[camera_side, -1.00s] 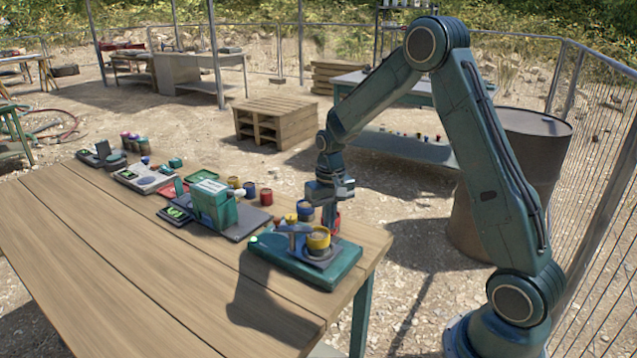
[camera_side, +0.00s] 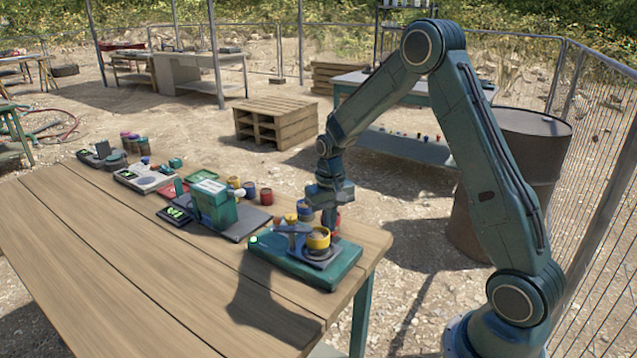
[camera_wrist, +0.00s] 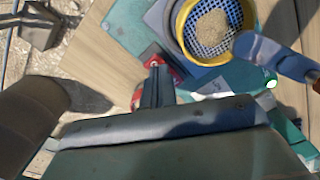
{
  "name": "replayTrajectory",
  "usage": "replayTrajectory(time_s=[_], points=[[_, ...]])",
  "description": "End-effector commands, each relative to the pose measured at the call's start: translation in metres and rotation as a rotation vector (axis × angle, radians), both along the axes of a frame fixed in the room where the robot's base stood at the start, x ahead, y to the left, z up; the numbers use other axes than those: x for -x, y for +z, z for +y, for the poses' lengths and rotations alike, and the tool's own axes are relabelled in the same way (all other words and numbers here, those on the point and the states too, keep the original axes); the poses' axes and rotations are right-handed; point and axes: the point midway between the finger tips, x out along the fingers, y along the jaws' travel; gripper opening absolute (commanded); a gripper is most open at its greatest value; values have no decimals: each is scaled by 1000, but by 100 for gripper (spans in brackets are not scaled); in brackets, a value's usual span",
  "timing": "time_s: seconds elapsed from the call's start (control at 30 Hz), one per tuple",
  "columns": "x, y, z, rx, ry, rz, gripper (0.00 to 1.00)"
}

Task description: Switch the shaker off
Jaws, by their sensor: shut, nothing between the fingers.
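The shaker (camera_side: 335,275) is a teal base at the near right end of the table. A yellow sieve cup (camera_side: 318,240) sits on its dark plate, under or beside a blue-grey arm (camera_side: 292,229). A small green light or button (camera_side: 254,240) glows at the base's left end; it also shows in the wrist view (camera_wrist: 271,84). In the wrist view the yellow cup (camera_wrist: 184,42) holds tan grains on a blue mesh. My gripper (camera_side: 331,229) is shut and empty, pointing down just behind the yellow cup. Its fingertips (camera_wrist: 157,70) show beside the shaker's edge; contact is unclear.
The table's near left is clear.

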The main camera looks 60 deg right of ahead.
Motion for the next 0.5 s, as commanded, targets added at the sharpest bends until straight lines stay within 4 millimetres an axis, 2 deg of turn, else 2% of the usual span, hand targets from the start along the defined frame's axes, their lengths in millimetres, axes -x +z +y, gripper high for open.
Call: replayTrajectory(time_s=[0.5], points=[[0, 0, 0, 1, 0, -1, 0]])
